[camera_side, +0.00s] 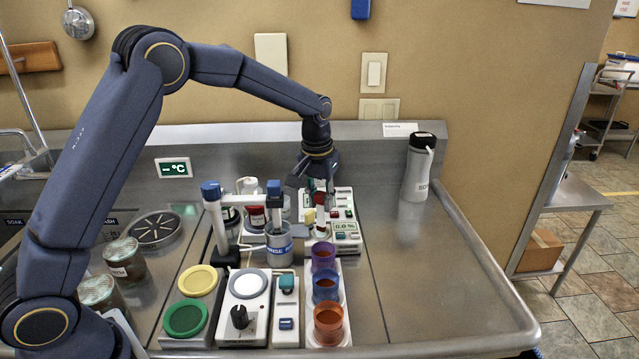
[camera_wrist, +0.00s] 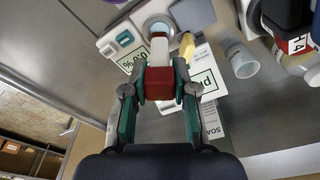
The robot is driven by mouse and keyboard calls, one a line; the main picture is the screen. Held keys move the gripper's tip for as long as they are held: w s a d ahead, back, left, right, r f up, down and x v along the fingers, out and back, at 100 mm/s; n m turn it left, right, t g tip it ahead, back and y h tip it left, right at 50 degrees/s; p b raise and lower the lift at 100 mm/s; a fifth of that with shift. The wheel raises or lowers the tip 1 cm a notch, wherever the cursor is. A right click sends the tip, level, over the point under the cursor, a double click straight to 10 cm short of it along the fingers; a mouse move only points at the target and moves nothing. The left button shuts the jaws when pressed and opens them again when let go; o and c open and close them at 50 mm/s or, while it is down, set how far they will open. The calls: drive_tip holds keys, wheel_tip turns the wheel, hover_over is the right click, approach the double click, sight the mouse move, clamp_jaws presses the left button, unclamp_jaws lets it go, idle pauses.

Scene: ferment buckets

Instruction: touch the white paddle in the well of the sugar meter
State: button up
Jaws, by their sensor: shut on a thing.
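My gripper (camera_wrist: 165,88) is shut on a red block-shaped handle (camera_wrist: 160,83), with a teal-padded finger on each side. A white paddle (camera_wrist: 159,50) extends from the red handle towards the round well of the sugar meter (camera_wrist: 124,38). In the side view my gripper (camera_side: 319,180) points down over the meter (camera_side: 346,238), with the red handle (camera_side: 320,199) below the fingers. The meter's display reads 0.0 %.
A yellow piece (camera_wrist: 187,45) lies close to the paddle's right. A rinse cup (camera_side: 279,243) and a stand (camera_side: 215,215) are left of the meter. Purple, blue and orange cups (camera_side: 327,285) line up in front. A grey flask (camera_side: 417,170) stands right; the right counter is clear.

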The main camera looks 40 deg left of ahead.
drive_tip(key=shift+f, duration=0.55)
drive_tip(key=shift+r, duration=0.15)
idle(0.6)
drive_tip(key=shift+r, duration=2.9)
